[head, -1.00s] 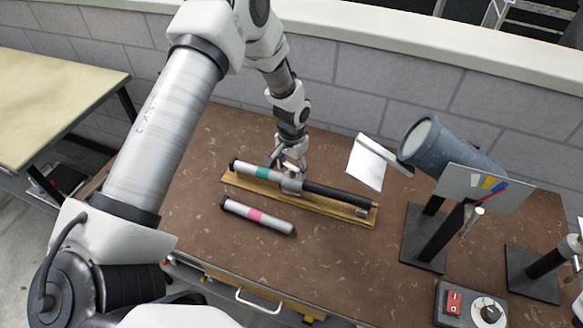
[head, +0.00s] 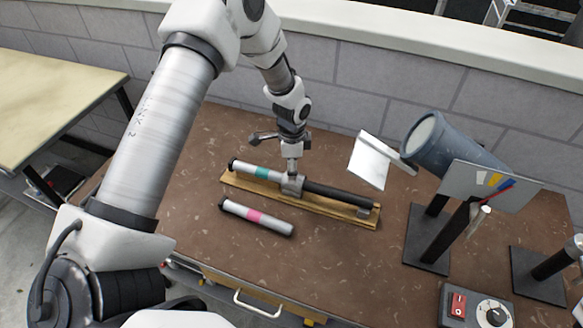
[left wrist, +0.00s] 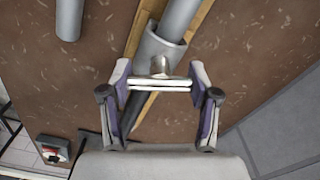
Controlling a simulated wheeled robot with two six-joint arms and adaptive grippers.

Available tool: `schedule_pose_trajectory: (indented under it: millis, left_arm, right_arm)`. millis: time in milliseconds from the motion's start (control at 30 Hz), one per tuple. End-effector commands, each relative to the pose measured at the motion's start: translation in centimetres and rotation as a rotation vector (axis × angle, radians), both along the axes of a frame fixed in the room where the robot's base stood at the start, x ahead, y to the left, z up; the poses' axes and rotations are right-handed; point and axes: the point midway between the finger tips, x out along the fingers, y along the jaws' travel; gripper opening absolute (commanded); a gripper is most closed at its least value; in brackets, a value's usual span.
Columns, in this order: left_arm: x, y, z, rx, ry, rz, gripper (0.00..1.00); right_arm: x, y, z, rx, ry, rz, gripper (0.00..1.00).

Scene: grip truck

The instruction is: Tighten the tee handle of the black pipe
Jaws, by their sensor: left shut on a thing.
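The black pipe (head: 335,192) lies along a wooden board (head: 330,208) on the brown bench. Its left end meets a metal collar (head: 293,185), where a silver pipe with a teal band (head: 250,170) joins in line. The tee handle (left wrist: 158,84) is a thin metal crossbar on a short stem at the collar. My left gripper (left wrist: 160,84) points down over the collar and is shut on the tee handle, one finger at each end of the bar. In the head view my left gripper (head: 291,166) hides most of the handle. My right gripper is not in view.
A loose silver pipe with a pink band (head: 257,217) lies in front of the board. To the right stand a blue-grey cylinder (head: 455,150) on a stand, a white panel (head: 370,162) and a switch box (head: 474,308). A brick wall runs behind.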

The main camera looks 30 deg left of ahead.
Motion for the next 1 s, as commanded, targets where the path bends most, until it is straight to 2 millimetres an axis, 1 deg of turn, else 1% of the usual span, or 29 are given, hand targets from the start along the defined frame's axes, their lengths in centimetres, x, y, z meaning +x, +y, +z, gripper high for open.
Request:
schedule_pose_trajectory:
  millis: [33, 200, 400, 600, 967, 1000]
  left_arm:
    - [-0.14, -0.04, -0.25, 0.0, 0.004, -0.032, 0.26]
    - [-0.17, -0.03, -0.25, 0.0, 0.004, -0.142, 0.26]
    - [-0.2, -0.04, -0.23, -0.001, 0.005, -0.22, 0.26]
    - [-0.21, -0.04, -0.21, -0.001, 0.006, -0.251, 0.26]
    - [-0.24, -0.04, -0.22, -0.001, 0.006, -0.254, 0.26]
    - [-0.24, -0.04, -0.22, -0.001, 0.006, -0.253, 0.72]
  right_arm:
    - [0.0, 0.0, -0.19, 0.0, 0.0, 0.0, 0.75]
    - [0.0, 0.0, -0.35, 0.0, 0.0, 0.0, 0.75]
    - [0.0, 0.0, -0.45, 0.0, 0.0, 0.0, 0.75]
    - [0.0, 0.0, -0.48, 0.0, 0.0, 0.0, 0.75]
    - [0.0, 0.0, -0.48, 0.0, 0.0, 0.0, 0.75]
    - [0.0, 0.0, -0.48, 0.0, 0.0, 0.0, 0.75]
